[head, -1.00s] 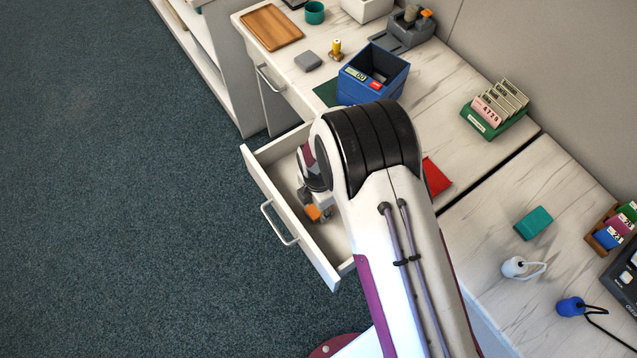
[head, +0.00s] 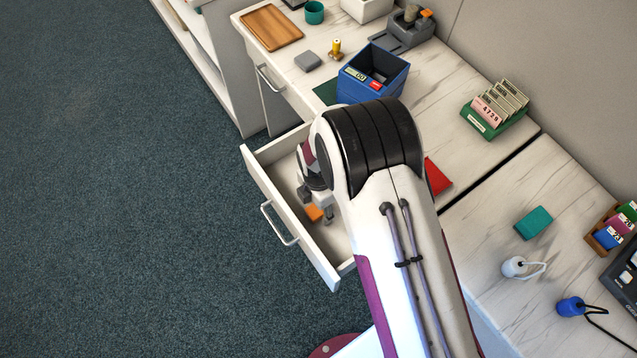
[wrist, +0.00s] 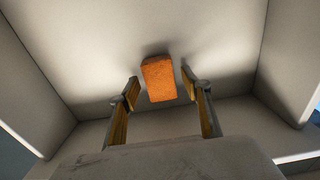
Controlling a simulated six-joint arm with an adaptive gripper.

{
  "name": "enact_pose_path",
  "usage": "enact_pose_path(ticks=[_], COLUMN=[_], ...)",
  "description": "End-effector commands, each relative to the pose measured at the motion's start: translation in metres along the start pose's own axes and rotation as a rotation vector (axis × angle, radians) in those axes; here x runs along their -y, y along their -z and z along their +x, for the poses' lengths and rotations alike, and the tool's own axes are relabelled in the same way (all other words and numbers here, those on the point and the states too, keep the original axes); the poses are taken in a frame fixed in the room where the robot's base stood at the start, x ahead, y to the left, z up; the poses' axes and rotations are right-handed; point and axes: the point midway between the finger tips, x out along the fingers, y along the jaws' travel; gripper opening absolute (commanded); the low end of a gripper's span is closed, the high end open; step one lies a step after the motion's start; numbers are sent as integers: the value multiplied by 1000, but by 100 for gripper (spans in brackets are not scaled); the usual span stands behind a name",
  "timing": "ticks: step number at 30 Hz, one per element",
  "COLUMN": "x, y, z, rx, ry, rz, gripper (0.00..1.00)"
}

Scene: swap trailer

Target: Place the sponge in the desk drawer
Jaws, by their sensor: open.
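The orange sponge (head: 314,212) lies on the floor of the open white desk drawer (head: 276,235). In the wrist view the sponge (wrist: 158,79) is on the drawer's pale bottom, just beyond and between the fingertips. My gripper (wrist: 157,88) is open, with a finger on each side and clear gaps to the sponge. In the head view my gripper (head: 318,206) is down inside the drawer, partly hidden by my arm. The drawer's right part is also hidden behind my arm.
A blue bin (head: 372,80), a grey block (head: 307,61) and a wooden tray (head: 271,27) stand on the desk above the drawer. A red flat item (head: 437,178) lies right of my arm. A teal block (head: 534,223) lies on the right desk. Open floor lies left of the drawer.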

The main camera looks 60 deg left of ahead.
Motion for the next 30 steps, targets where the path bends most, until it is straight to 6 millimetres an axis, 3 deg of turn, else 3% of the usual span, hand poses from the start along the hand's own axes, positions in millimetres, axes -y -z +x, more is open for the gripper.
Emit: enact_pose_path(ticks=[24, 30], x=[0, 0], y=[0, 0], z=[-94, -109], rx=[0, 0], ry=[-2, -1], rz=[0, 0], gripper=[48, 48])
